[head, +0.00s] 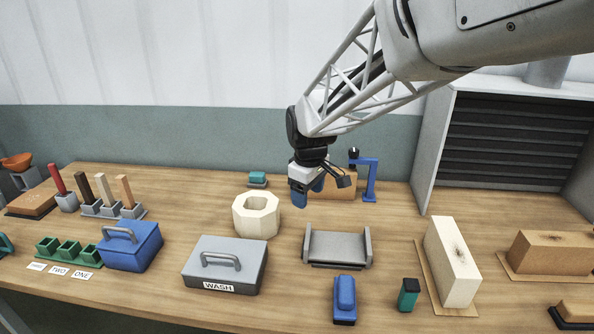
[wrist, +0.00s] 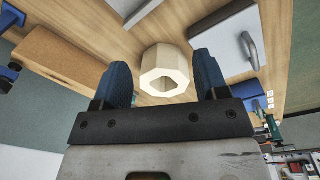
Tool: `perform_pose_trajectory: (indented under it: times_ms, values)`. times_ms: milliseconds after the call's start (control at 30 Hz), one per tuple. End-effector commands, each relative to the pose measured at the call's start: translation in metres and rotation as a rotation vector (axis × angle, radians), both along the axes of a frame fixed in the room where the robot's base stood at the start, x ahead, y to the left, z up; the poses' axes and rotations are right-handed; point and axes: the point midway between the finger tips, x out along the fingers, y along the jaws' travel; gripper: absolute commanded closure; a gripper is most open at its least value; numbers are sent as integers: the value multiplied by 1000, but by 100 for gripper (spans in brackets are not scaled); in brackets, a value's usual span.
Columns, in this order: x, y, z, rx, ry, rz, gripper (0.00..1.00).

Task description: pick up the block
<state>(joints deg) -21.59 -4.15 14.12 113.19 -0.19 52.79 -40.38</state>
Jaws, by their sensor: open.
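Other blocks stand about: a tall cream block (head: 452,262), a tan block (head: 552,252) at the right, and a tan block (head: 340,187) partly hidden behind my gripper.
A grey lidded WASH box (head: 225,264), a blue lidded box (head: 130,246) and a grey cradle (head: 338,246) stand in front. A blue stand (head: 371,180) rises behind. Blue (head: 345,298) and green (head: 409,294) items sit near the front edge. A louvred grey cabinet (head: 432,150) is at right.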

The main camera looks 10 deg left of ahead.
Motion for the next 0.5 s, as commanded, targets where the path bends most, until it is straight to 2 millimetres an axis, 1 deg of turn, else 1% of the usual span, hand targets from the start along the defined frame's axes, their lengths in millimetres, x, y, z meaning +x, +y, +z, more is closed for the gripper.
perform_pose_trajectory:
  times_ms: [33,200,400,500]
  values:
    - [8,14,-8,-5,7,37,33]
    - [32,58,-30,-15,23,167,33]
    - [55,112,-60,-28,40,317,33]
    - [63,136,-76,-32,49,383,33]
